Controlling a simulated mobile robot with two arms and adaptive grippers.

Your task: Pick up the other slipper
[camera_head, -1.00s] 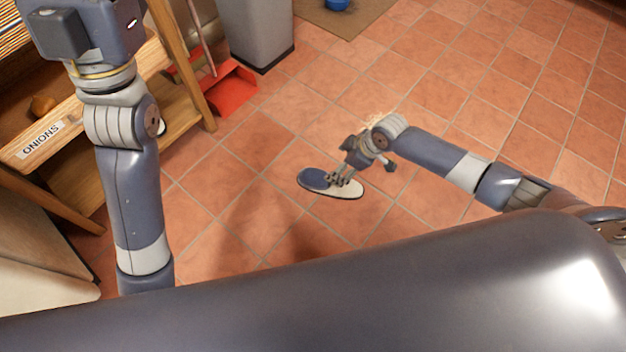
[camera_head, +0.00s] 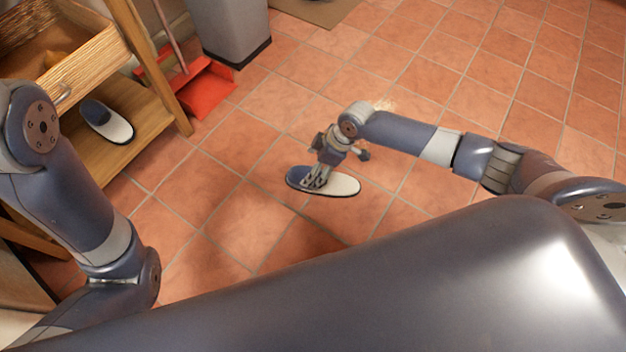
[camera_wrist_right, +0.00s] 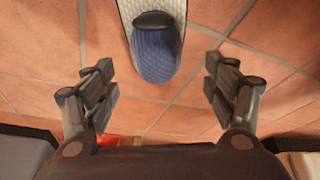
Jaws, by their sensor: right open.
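A slipper (camera_head: 342,185) with a blue toe and a pale sole lies on the tiled floor in the middle of the head view. My right gripper (camera_head: 314,181) is at it, in front of the blue part in this view. In the right wrist view the slipper (camera_wrist_right: 157,52) lies ahead, blue toe towards me. The open fingers of the right gripper (camera_wrist_right: 160,84) are to its left and right, apart from it. A matching slipper (camera_head: 108,121) lies on the low wooden shelf at left. My left arm shows at left, but its gripper is out of the picture.
The wooden shelf unit (camera_head: 155,95) with a drawer (camera_head: 86,62) stands at left. A red dustpan (camera_head: 203,90) and a grey bin (camera_head: 233,35) are beside it. A brown mat (camera_head: 318,8) lies at the top. The floor on the right is clear.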

